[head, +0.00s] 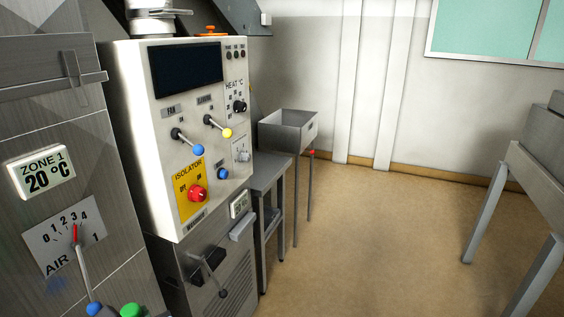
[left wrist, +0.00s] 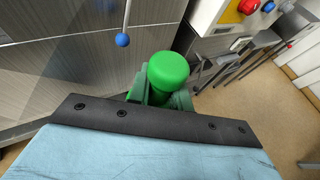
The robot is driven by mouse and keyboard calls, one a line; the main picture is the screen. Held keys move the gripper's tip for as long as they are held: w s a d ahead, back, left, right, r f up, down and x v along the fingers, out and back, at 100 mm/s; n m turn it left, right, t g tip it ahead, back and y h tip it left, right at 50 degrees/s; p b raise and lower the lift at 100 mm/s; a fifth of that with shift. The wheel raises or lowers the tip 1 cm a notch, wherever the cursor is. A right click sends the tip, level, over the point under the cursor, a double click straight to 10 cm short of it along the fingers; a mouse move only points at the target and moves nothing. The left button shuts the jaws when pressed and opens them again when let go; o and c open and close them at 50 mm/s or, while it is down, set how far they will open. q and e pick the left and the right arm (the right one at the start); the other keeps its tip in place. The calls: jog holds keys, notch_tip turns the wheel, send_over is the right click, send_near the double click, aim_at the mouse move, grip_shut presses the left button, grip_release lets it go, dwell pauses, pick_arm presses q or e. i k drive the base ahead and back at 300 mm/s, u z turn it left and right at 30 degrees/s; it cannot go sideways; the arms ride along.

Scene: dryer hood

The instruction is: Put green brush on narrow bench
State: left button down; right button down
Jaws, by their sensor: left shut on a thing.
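The green brush (left wrist: 166,76) is in my left gripper (left wrist: 162,98); only its rounded green end shows clearly, rising between the fingers. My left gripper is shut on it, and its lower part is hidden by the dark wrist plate. In the head view a green end (head: 131,311) shows at the bottom edge, in front of the grey machine. The narrow bench (head: 268,172) is a slim grey stand between the white control box and the sink, apart from the brush. My right gripper is in neither view.
A white control box (head: 165,130) with levers and a red knob stands left of the bench. An air lever with a blue ball (left wrist: 122,40) is close to the brush. A metal sink (head: 290,130) stands beyond the bench. The floor (head: 375,235) is clear.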

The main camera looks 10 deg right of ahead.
aim_at(259, 168)
jog(key=z, duration=0.7)
jog(key=i, duration=1.6)
jog(key=u, duration=0.25)
jog(key=i, duration=1.5)
jog(key=u, duration=0.7)
